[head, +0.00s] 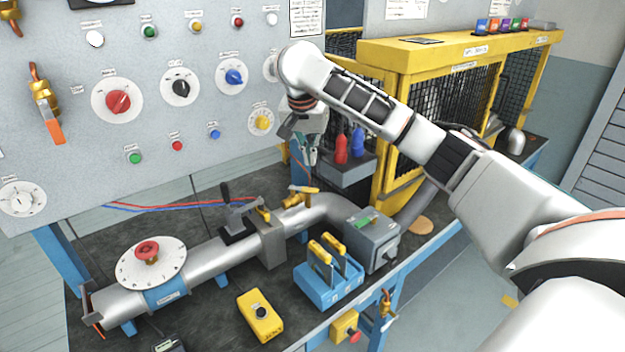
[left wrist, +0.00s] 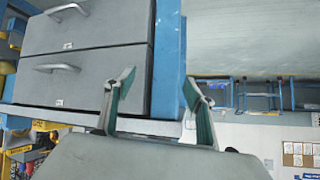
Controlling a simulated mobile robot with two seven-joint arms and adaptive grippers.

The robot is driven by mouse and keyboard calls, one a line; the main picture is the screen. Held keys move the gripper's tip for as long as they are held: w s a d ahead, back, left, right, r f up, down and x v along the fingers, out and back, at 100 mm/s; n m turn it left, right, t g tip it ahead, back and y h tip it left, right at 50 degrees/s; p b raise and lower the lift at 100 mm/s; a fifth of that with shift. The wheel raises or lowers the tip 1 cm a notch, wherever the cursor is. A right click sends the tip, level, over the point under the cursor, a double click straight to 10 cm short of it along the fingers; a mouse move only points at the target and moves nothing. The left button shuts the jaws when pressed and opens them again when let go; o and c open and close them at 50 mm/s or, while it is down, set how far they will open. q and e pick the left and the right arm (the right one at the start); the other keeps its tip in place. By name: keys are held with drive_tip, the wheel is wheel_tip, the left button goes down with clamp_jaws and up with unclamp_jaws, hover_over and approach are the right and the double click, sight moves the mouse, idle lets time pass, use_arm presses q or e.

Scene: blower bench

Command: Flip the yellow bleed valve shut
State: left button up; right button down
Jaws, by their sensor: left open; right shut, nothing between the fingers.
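A yellow-handled valve (head: 299,194), which looks like the bleed valve, sits on top of the grey pipe (head: 215,258) near its bend. Its handle lies roughly along the pipe; I cannot read its exact setting. My right gripper (head: 311,158) points down in front of the panel, above the valve and apart from it. It is shut and empty, and the wrist partly hides it. My left gripper (left wrist: 158,82) shows only in the left wrist view. It is open with nothing between its fingers, facing grey drawers (left wrist: 80,80) and a blue post.
A black-handled clamp (head: 236,215) stands on the pipe left of the valve. A blue block with yellow handles (head: 328,280) and a grey box (head: 373,240) stand in front and to the right. A yellow mesh cage (head: 440,110) is behind my right arm.

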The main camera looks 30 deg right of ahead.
sight(310, 190)
drive_tip(key=x, duration=0.9)
drive_tip(key=shift+f, duration=0.35)
drive_tip(key=shift+w, duration=0.1)
drive_tip(key=shift+w+a, duration=0.1)
